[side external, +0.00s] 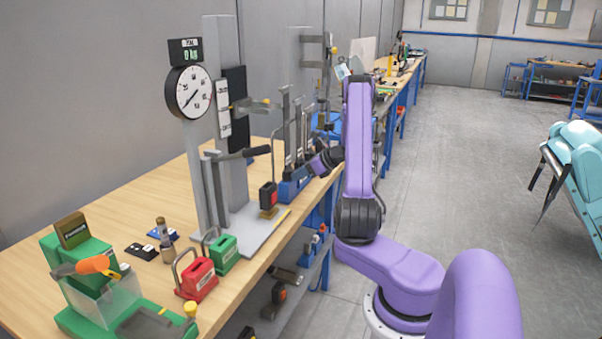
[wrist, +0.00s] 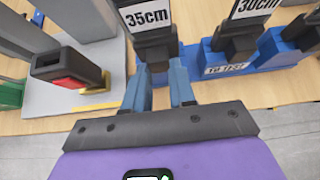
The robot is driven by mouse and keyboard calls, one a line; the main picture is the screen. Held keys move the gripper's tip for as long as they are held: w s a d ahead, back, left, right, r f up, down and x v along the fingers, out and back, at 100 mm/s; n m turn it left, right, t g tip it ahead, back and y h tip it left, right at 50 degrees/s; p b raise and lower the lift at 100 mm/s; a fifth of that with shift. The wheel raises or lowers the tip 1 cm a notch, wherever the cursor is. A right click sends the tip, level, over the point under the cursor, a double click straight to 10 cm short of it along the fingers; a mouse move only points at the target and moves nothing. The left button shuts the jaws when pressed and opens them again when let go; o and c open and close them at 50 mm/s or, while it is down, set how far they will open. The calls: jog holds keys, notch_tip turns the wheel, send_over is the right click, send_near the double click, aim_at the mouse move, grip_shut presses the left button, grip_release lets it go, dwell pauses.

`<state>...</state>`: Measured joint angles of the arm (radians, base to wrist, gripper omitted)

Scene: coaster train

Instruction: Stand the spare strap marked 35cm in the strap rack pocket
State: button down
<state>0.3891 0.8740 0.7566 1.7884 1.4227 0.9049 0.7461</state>
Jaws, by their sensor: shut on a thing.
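The strap marked 35cm (wrist: 147,16) is upright in the wrist view, with a white label and a dark lower end. My gripper (wrist: 160,88) has its two blue fingers on either side of that dark end and is shut on it. The blue strap rack (wrist: 268,52) is just beyond and to the right; it also shows in the side view (side external: 291,190). I cannot tell whether the strap's foot is inside a pocket. In the side view my gripper (side external: 318,163) is at the rack, its fingertips hard to make out.
A strap marked 30cm (wrist: 250,10) stands in the rack, right of the held one. The bench's front edge is near my gripper. A dial gauge (side external: 189,92) stands further left.

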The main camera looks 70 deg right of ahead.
jog(key=c, duration=0.8)
grip_release()
jog(key=shift+c, duration=0.2)
jog(key=v, duration=1.7)
jog(key=shift+s+r, duration=0.15)
jog(key=shift+s, duration=0.05)
